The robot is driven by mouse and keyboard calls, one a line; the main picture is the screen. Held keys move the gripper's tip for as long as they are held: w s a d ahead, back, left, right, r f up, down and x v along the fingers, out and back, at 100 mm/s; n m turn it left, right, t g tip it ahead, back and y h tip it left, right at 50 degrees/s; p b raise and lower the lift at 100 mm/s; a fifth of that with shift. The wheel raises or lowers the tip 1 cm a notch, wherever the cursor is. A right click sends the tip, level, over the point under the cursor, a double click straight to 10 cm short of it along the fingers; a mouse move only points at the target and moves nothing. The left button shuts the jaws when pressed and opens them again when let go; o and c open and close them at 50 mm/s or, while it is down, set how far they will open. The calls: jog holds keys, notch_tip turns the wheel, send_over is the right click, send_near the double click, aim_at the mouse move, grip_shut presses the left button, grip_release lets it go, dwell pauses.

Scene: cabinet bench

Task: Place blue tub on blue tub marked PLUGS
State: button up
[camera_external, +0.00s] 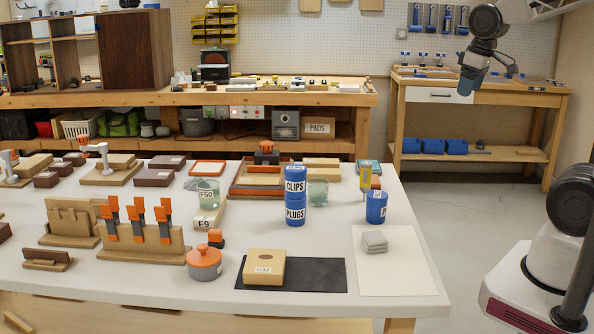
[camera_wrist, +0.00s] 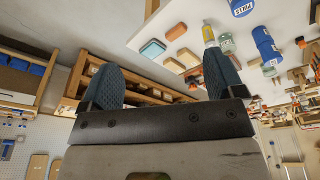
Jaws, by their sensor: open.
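A blue tub marked PLUGS (camera_external: 295,221) stands upright on the white table. A blue tub marked CLIPS (camera_external: 296,174) sits on top of it. The stack also shows, tipped by the view, in the wrist view (camera_wrist: 265,43). Another blue tub (camera_external: 376,215) stands apart to the right; its label is too small to read surely, and it also shows at the top of the wrist view (camera_wrist: 243,13). My gripper (camera_external: 467,84) is raised at the upper right, well away from the tubs. In the wrist view its fingers (camera_wrist: 162,84) are spread and empty.
Green glasses (camera_external: 317,192) stand either side of the stack, a yellow bottle (camera_external: 366,183) behind the lone tub. A white sheet (camera_external: 396,276) with grey pads lies in front of it. A black mat (camera_external: 320,276) with a tan box and an orange-lidded pot (camera_external: 205,268) lie nearer.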

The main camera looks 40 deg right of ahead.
jog(key=s, duration=0.1)
jog(key=s+d+m, duration=0.1)
jog(key=s, duration=0.1)
jog(key=s+d+f+m, duration=0.1)
jog(key=s, duration=0.1)
jog(key=shift+d+f, duration=0.1)
jog(key=shift+d, duration=0.15)
